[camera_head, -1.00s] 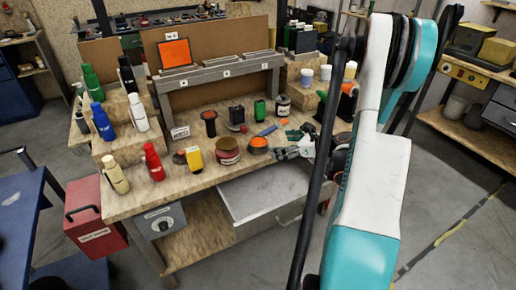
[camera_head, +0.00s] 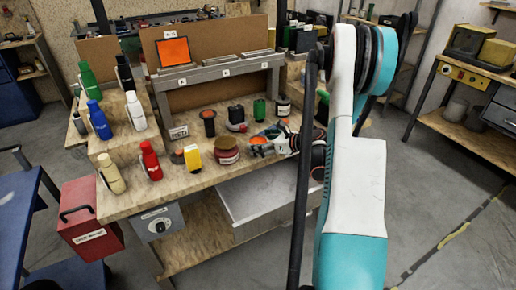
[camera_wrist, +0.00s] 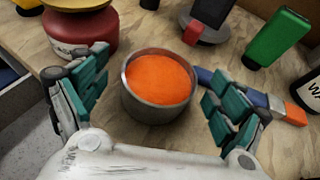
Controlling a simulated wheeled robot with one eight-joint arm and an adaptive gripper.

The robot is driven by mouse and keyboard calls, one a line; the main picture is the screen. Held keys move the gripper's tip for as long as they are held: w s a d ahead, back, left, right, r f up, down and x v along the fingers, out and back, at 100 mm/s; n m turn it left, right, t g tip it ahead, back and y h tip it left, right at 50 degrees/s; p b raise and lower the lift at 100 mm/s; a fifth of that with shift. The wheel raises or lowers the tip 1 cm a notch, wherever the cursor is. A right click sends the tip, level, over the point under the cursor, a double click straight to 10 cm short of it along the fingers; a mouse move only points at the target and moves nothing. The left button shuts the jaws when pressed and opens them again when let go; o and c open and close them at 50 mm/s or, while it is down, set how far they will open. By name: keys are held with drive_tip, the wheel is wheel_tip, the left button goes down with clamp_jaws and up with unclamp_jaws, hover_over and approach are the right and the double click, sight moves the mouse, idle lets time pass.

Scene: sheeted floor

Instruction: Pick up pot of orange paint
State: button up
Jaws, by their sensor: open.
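The pot of orange paint (camera_wrist: 158,77) is a small grey metal pot filled with bright orange paint. It stands upright on the wooden workbench, between the open fingers of my gripper (camera_wrist: 157,100) in the wrist view. A gap shows between the pot and the fingers on each side. In the head view the pot (camera_head: 259,141) is partly covered by my gripper (camera_head: 268,146), which reaches in from the right near the bench's front edge.
A red jar (camera_wrist: 78,32) stands close to the left finger. A blue-handled tool with an orange end (camera_wrist: 255,98) lies just right of the pot. An open drawer (camera_head: 265,192) juts out below the bench (camera_head: 135,199).

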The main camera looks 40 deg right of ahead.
drive_tip(key=shift+c, duration=0.3)
drive_tip(key=c, duration=1.6)
drive_tip(key=shift+r, duration=0.1)
